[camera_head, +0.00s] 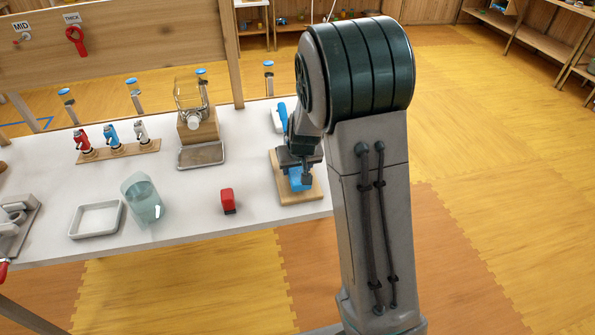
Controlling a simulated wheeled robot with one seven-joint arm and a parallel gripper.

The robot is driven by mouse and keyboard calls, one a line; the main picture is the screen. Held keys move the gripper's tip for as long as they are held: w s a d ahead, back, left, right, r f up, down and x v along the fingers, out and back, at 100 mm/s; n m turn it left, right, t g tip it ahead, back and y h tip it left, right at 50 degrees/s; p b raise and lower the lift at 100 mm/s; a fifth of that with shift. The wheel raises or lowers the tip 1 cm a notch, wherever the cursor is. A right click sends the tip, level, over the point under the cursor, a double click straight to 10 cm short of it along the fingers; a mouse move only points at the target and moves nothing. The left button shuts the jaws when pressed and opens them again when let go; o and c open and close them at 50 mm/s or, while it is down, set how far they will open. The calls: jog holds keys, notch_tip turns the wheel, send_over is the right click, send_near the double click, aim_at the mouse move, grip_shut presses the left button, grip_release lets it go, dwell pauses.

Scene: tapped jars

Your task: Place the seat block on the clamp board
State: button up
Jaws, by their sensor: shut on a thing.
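My gripper (300,178) points down at the right end of the white table, shut on a blue block (295,176), likely the seat block. The dark fingers and wrist partly cover it. The block is over a light wooden board (313,193), likely the clamp board, lying flat near the table's right edge. I cannot tell whether the block touches the board. My arm hides the board's back right part. A blue handle (283,114) stands up behind my wrist; its lower end is hidden.
A red block (228,200) stands left of the board. Further left are a clear bluish jar (143,202), a white tray (75,221) and a rack of red, blue and white taps (118,151). A tapped jar on a wooden stand (198,127) is behind, with a drip tray (201,154).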

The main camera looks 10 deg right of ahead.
jog(key=shift+f, duration=1)
jog(key=shift+f, duration=0.2)
jog(key=o, duration=1.1)
jog(key=shift+c, duration=0.2)
